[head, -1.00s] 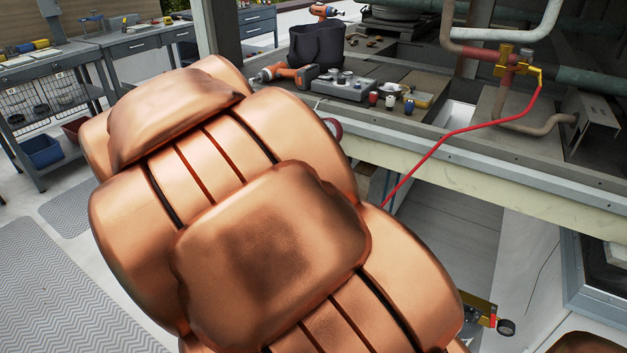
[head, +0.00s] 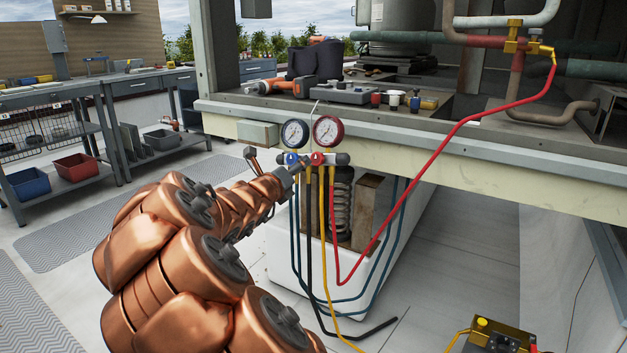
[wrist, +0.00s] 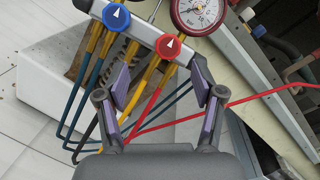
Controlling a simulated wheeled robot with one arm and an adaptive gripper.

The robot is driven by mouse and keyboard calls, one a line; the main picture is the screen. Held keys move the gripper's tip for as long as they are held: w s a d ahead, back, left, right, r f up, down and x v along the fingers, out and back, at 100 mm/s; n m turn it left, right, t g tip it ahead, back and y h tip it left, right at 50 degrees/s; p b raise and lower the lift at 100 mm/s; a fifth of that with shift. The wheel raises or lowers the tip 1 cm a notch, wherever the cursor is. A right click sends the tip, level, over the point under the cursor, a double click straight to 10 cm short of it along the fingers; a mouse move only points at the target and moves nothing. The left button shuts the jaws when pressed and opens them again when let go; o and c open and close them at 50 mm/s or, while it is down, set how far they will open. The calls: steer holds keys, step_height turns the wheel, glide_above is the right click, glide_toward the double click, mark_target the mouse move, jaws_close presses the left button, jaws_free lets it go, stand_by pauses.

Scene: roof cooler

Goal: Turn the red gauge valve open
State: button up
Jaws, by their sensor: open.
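The red gauge valve (head: 317,158) is a round red knob with a white arrow mark, below the red-rimmed gauge (head: 328,130) on the manifold under the cooler's ledge. In the wrist view the red knob (wrist: 168,46) is just beyond the fingertips, between their lines. My gripper (wrist: 161,68) is open and empty, with purple-padded fingers spread apart. I see no contact with the knob. The blue valve (wrist: 116,17) is up and left of it in the wrist view. In the head view my gripper (head: 276,164) is left of the manifold, partly hidden by my arm.
Yellow, black, teal and red hoses (head: 333,250) hang below the manifold. The red hose runs up right to a brass pipe fitting (head: 515,45). A drill (head: 285,86) and small containers stand on the ledge above. The floor at left is open.

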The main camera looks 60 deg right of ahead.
mark_target(316, 159)
steer(key=shift+m+g, duration=0.4)
steer(key=shift+m, duration=0.1)
steer(key=shift+d+f+b, duration=0.2)
steer(key=shift+d+b, duration=0.45)
steer(key=shift+d, duration=3.65)
steer(key=c, duration=1.1)
